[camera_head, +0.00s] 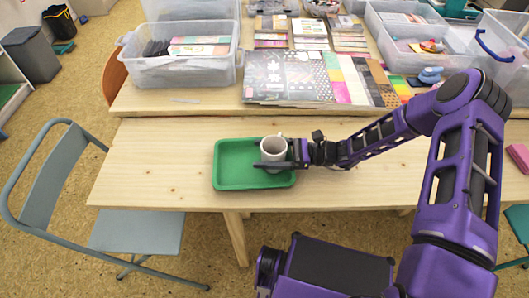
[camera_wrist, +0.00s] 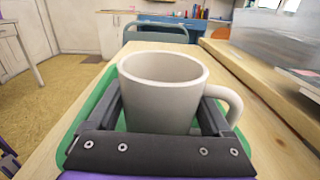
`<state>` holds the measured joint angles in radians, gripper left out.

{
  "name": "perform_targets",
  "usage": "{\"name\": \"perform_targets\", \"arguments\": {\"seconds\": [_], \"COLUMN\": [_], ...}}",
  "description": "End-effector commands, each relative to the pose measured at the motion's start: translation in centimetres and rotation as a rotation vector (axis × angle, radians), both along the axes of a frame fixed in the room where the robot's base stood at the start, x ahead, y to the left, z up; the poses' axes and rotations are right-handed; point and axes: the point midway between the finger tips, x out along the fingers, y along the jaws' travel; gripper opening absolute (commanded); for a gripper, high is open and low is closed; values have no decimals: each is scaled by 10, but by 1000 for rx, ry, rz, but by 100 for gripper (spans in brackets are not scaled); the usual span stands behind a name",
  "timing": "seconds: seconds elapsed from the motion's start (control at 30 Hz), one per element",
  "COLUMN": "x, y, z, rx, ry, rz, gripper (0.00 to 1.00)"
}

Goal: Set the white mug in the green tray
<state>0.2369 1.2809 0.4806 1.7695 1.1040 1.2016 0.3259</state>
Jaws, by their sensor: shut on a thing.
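The white mug (camera_head: 274,149) is upright over the right part of the green tray (camera_head: 230,176) in the head view. My gripper (camera_head: 274,164) reaches in from the right and is shut on the mug, with one finger on each side. In the wrist view the mug (camera_wrist: 163,95) stands between my fingers (camera_wrist: 160,125), its handle to the right. The green tray (camera_wrist: 98,97) shows behind and to the left of it. The mug's base is hidden by my gripper, so I cannot tell whether it touches the tray floor.
The wooden table (camera_head: 150,165) is clear to the left of the tray. Patterned paper sheets (camera_head: 310,78) and a clear plastic bin (camera_head: 180,65) lie on the table behind. A folding chair (camera_head: 135,232) stands at the left front.

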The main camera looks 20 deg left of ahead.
Motion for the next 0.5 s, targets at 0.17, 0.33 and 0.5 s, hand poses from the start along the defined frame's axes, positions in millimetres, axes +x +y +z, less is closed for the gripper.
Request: {"name": "perform_targets", "arguments": {"seconds": [0.17, 0.33, 0.5], "x": [0, 0, 0], "y": [0, 0, 0], "z": [-3, -3, 0], "rx": [0, 0, 0], "ry": [0, 0, 0], "rz": [0, 0, 0], "gripper": [91, 100, 100]}}
